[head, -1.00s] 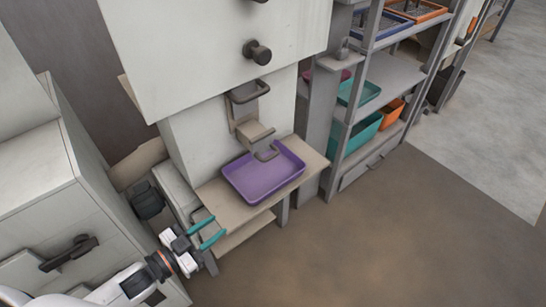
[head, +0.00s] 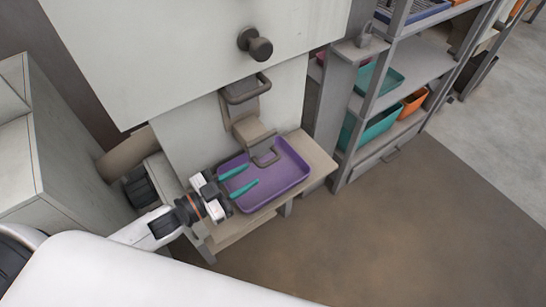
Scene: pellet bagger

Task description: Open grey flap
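A small grey fitting with a bar handle (head: 245,92) sits on the pale machine front. Below it, a grey-beige spout (head: 249,132) juts out, with a grey loop handle (head: 267,156) at its lower end. I cannot tell for sure which of these is the grey flap; neither looks swung out. My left gripper (head: 252,175) has two teal fingers, apart and empty. In the picture they lie over the purple tray, just below and left of the loop handle, apart from it. My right gripper is not in view.
The purple tray (head: 292,178) rests on a beige shelf (head: 318,163) under the spout. A dark round knob (head: 256,45) sticks out above. A rack (head: 425,72) with teal bins stands at right. The brown floor (head: 400,240) in front is clear.

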